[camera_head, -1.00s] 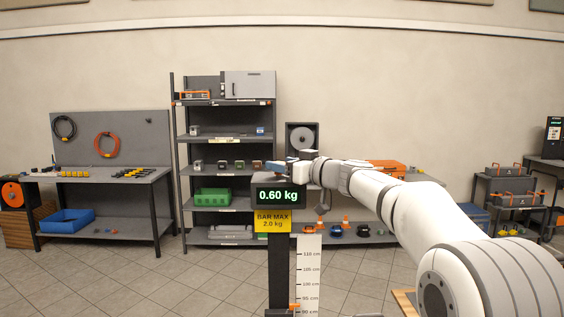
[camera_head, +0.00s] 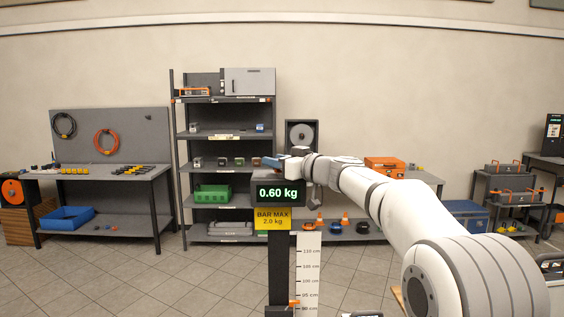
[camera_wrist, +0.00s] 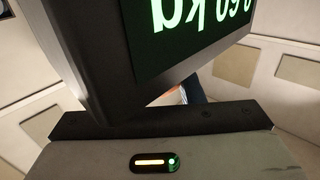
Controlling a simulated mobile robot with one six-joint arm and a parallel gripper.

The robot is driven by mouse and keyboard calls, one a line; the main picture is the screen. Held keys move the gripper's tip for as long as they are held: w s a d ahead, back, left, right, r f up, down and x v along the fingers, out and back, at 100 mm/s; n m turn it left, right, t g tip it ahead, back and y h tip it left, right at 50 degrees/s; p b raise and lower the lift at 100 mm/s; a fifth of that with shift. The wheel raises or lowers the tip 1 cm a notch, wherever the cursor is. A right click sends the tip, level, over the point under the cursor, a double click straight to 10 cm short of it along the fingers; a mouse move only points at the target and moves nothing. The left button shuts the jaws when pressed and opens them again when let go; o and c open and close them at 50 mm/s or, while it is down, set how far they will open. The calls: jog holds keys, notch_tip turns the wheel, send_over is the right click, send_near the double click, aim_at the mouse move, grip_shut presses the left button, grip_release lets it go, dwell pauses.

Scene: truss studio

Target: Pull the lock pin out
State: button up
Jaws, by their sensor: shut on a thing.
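My gripper (camera_head: 284,161) is behind and above the black display (camera_head: 278,194), which reads 0.60 kg. A blue piece (camera_head: 269,162) shows at its tip, and the jaws look shut on it. In the wrist view my gripper's housing fills the bottom, and the tilted display (camera_wrist: 200,45) covers most of the fingers. A bit of the blue piece (camera_wrist: 192,92) shows between them. A dark post (camera_head: 279,260) under the display carries a yellow BAR MAX 2.0 kg sign (camera_head: 273,219). A small orange part (camera_head: 294,303) sits low on the post. I cannot make out which part is the lock pin.
A white height scale (camera_head: 308,270) stands right of the post. Behind are a tall shelf (camera_head: 222,135), a low shelf with orange cones, and a workbench (camera_head: 100,172) at left. The tiled floor at left is clear.

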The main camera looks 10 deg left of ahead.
jog(key=shift+d, duration=0.1)
grip_shut()
notch_tip(320, 180, up, 4)
jog(key=p, duration=0.5)
jog(key=shift+f, duration=0.1)
jog(key=o, duration=0.7)
grip_release()
jog(key=shift+w+d, duration=0.1)
jog(key=shift+o, duration=1.1)
jog(key=shift+f, duration=0.15)
jog(key=shift+d, duration=0.1)
jog(key=b+v, duration=0.1)
jog(key=v, duration=0.6)
jog(key=shift+s+b, duration=0.25)
jog(key=shift+b, duration=0.1)
jog(key=shift+d, duration=0.1)
